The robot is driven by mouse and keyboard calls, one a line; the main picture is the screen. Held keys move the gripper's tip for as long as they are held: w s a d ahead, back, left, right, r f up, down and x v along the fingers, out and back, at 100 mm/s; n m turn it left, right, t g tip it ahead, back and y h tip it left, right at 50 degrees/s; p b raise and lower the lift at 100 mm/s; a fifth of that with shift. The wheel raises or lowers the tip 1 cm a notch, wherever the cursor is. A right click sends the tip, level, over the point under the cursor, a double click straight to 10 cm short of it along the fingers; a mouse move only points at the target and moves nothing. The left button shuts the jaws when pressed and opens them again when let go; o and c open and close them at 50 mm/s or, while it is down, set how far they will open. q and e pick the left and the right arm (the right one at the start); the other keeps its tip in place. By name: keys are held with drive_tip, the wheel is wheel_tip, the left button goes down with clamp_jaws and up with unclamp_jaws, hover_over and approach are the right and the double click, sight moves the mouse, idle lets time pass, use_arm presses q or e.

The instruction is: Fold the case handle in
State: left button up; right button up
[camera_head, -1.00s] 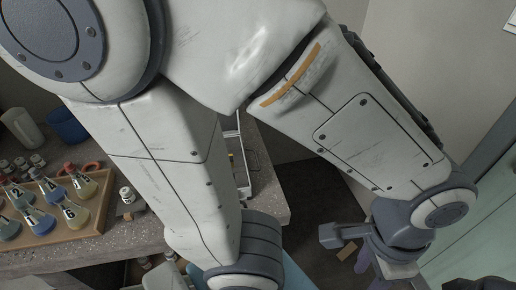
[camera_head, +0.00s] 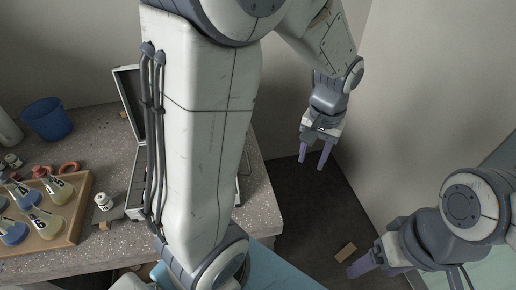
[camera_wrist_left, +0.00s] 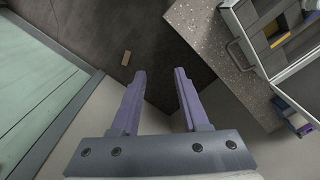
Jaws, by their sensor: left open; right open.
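The open case (camera_head: 138,180) stands on the bench, mostly hidden behind my arm in the head view; its raised lid (camera_head: 127,78) shows at the left. In the left wrist view the case (camera_wrist_left: 232,18) is at the upper right, and its grey handle (camera_wrist_left: 239,55) sticks out from its near side over the bench top. My left gripper (camera_head: 313,162) is open and empty beyond the bench's right edge, over the floor, apart from the handle. Its fingers (camera_wrist_left: 159,72) show in the left wrist view. My right gripper (camera_head: 358,268) is open at the lower right, far from the case.
A wooden tray (camera_head: 75,235) of flasks, a blue bucket (camera_head: 47,119) and a small white jar (camera_head: 103,201) are on the bench's left part. A small tan block (camera_head: 346,252) lies on the dark floor. Walls stand behind and at the right.

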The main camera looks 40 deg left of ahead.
use_arm(q)
drive_tip(key=w+a+f+n+b, duration=0.1)
drive_tip(key=w+a+f+n, duration=0.15)
drive_tip(key=a, duration=0.35)
drive_tip(key=w+a+f+n, duration=0.2)
drive_tip(key=a+f, duration=0.1)
drive_tip(key=a, duration=0.3)
drive_tip(key=n+g, duration=0.1)
drive_tip(key=n, duration=0.2)
approach(248, 162)
drive_tip(key=shift+n+y, duration=0.25)
drive_tip(key=shift+y, duration=0.05)
wheel_tip(248, 162, down, 7)
drive_tip(key=shift+s+r+b, duration=0.1)
drive_tip(key=shift+s+b, duration=0.1)
drive_tip(key=shift+b, duration=0.3)
drive_tip(key=shift+f, duration=0.55)
clamp_jaws()
